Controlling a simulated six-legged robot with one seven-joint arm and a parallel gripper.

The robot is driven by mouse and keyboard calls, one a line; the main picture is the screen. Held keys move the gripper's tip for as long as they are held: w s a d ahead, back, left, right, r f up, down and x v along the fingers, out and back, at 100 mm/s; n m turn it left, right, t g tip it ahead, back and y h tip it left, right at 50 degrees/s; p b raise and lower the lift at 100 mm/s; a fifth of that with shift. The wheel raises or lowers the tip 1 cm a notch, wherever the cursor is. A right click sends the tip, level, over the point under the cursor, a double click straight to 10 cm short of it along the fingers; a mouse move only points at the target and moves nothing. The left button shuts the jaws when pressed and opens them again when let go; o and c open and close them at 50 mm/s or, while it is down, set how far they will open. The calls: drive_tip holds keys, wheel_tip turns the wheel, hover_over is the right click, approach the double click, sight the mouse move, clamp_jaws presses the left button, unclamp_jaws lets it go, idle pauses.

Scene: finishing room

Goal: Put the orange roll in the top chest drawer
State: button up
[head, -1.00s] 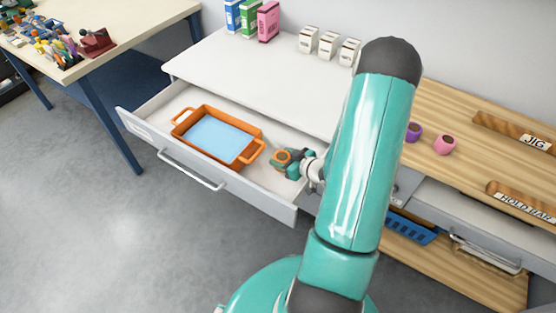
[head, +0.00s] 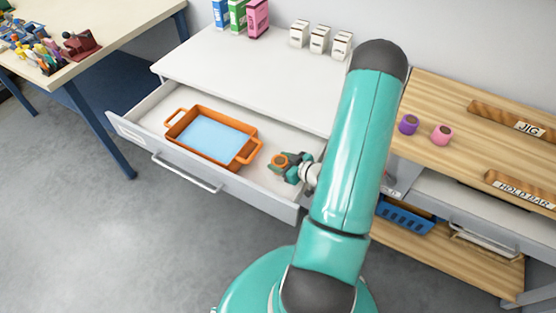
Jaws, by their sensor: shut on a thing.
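The top chest drawer (head: 265,200) is pulled open below the white chest top (head: 262,75). My gripper (head: 283,162) is at the right part of the open drawer, right of the orange tray. It is shut on the orange roll (head: 278,160), a small ring shape with a dark centre. I cannot tell whether the roll touches the drawer floor.
An orange tray (head: 173,132) with a light blue inside fills the drawer's left and middle. Purple (head: 408,124) and pink (head: 441,135) rolls stand on the wooden bench (head: 440,95) at right. A blue basket (head: 405,216) sits below.

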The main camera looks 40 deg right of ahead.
drive_tip(key=shift+w+f, duration=0.15)
drive_tip(key=shift+w, duration=0.05)
drive_tip(key=shift+s, duration=0.2)
drive_tip(key=shift+w+f, duration=0.1)
drive_tip(key=shift+f, duration=0.45)
drive_tip(key=o, duration=1)
